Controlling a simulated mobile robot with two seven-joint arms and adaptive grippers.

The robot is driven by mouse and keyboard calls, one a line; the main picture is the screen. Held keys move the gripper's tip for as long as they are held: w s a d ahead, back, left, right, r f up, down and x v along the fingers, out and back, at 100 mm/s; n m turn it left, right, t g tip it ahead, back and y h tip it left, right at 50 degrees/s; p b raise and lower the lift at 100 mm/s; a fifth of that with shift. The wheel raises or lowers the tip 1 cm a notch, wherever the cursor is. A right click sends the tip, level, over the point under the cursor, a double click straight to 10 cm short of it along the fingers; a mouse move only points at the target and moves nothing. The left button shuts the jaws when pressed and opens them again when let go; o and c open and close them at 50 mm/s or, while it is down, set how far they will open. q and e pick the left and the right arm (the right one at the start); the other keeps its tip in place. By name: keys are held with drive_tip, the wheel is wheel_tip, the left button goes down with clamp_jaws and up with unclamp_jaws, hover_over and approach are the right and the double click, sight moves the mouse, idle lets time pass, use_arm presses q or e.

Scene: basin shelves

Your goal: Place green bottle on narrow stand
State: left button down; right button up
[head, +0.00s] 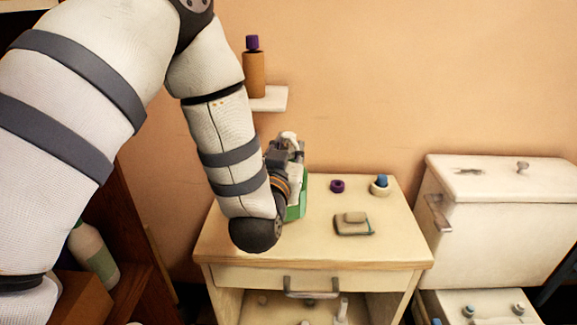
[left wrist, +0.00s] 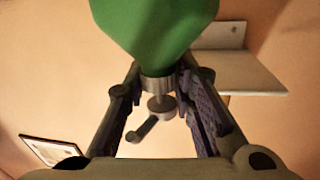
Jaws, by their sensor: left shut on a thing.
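A green bottle (head: 298,203) shows partly behind my left arm, over the small wooden stand (head: 225,241) with a drawer. I cannot tell whether it touches the top. In the left wrist view the green bottle (left wrist: 158,25) fills the top middle, with a grey metal neck and a pump-like spout below it. My left gripper (head: 290,163) is shut on it; in the wrist view the fingers (left wrist: 160,88) stand either side of the neck. My right gripper is not in view.
On the stand top are a purple ring (head: 337,186), a blue-capped jar (head: 380,186) and a soap-like block (head: 353,224). A brown bottle (head: 254,75) stands on a wall shelf (head: 272,98). A toilet tank (head: 495,190) stands right; a dark shelf holds another bottle (head: 94,256) left.

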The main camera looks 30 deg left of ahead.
use_arm(q)
drive_tip(key=shift+w+a+f, duration=0.1)
drive_tip(key=shift+a+f, duration=0.1)
wheel_tip(320, 180, down, 3)
drive_tip(key=shift+a+f+b, duration=0.15)
drive_tip(key=shift+b, duration=0.3)
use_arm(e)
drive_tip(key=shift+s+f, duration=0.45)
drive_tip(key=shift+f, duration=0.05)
use_arm(q)
drive_tip(key=shift+f, duration=0.1)
drive_tip(key=c, duration=1.4)
unclamp_jaws()
drive_tip(key=shift+f, duration=0.1)
drive_tip(key=shift+o, duration=0.2)
